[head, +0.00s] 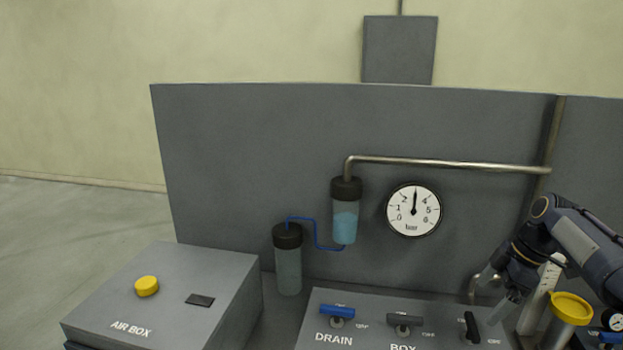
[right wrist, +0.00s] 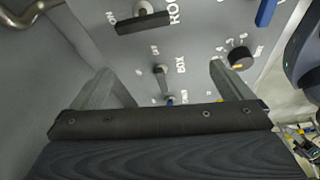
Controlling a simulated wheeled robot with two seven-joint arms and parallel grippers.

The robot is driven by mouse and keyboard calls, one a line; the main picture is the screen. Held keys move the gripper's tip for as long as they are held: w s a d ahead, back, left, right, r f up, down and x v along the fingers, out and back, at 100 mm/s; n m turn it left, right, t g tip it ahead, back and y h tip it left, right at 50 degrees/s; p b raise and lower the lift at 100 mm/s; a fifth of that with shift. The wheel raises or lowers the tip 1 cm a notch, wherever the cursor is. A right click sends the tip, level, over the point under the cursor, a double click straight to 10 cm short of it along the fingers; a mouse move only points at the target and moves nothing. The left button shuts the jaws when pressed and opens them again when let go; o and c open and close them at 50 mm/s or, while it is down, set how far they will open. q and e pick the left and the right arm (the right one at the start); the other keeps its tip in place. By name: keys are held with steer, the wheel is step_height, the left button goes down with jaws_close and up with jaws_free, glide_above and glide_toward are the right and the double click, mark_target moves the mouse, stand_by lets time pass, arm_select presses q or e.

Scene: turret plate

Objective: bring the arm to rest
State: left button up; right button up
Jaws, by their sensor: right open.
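My right gripper (head: 493,292) is open at the right of the head view, above the right end of the grey valve panel (head: 365,335). Its arm comes in from the right edge. In the right wrist view its two fingers (right wrist: 166,78) stand wide apart with nothing between them. Beyond them lies a panel with a small handle (right wrist: 160,78) beside the word BOX; contact with it does not show. My left gripper is not in view.
The panel carries a blue DRAIN handle (head: 337,311), a dark BOX handle (head: 404,319) and a black upright handle (head: 472,327). A yellow funnel (head: 571,308) stands close right of my gripper. A gauge (head: 413,210) and pipe (head: 450,163) are behind. The air box (head: 215,270) is left.

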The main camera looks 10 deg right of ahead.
steer(key=s+a+r+m+t+h, duration=0.1)
steer(key=s+a+r+m, duration=0.1)
steer(key=s+a+m, duration=0.35)
steer(key=s+a+r+m+t, duration=0.1)
steer(key=s+a+r+m, duration=0.1)
steer(key=s+a, duration=0.55)
steer(key=s+a+f+m+t+y, duration=0.1)
steer(key=s+a+f+m+t, duration=0.1)
steer(key=s+a+f+m, duration=0.5)
steer(key=s+a+f, duration=0.1)
steer(key=s+a, duration=0.1)
steer(key=s, duration=0.3)
steer(key=shift+s+a+f, duration=0.2)
steer(key=shift+s+a, duration=0.05)
steer(key=shift+s, duration=0.05)
